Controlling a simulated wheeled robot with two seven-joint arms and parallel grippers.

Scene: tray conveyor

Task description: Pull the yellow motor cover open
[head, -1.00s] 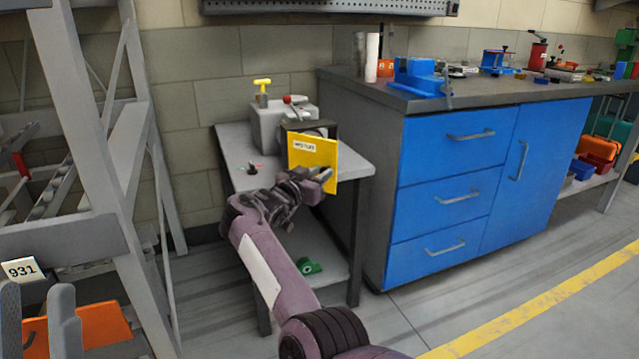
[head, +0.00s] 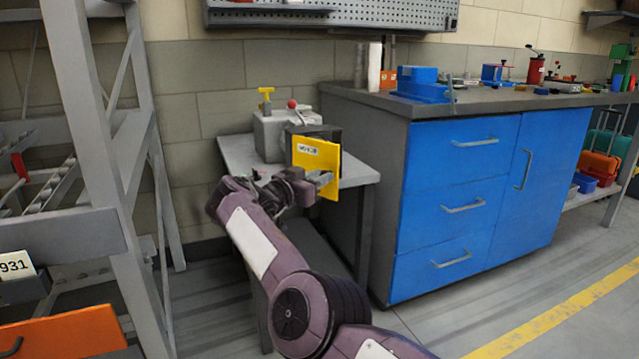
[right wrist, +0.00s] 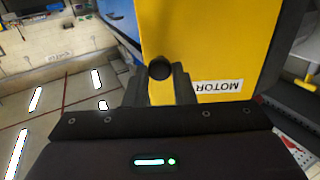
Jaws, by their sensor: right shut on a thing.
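The yellow motor cover (head: 318,160) is an upright plate with a white label, at the front of a grey and black unit (head: 272,135) on a small grey table. My right gripper (head: 322,180) is at the cover's front face. In the right wrist view the cover (right wrist: 205,40) fills the upper middle, its MOTOR label upside down. A round black knob (right wrist: 159,69) shows between the fingers of the right gripper (right wrist: 160,88), which is shut on it. How far the cover stands from the unit is hard to tell. My left gripper is out of view.
A blue cabinet (head: 455,200) stands close on the right of the small table (head: 358,172). A grey rack (head: 85,150) with an orange panel (head: 65,330) stands on the left. A yellow T-handle (head: 265,93) rises behind the unit. Floor is clear at front right.

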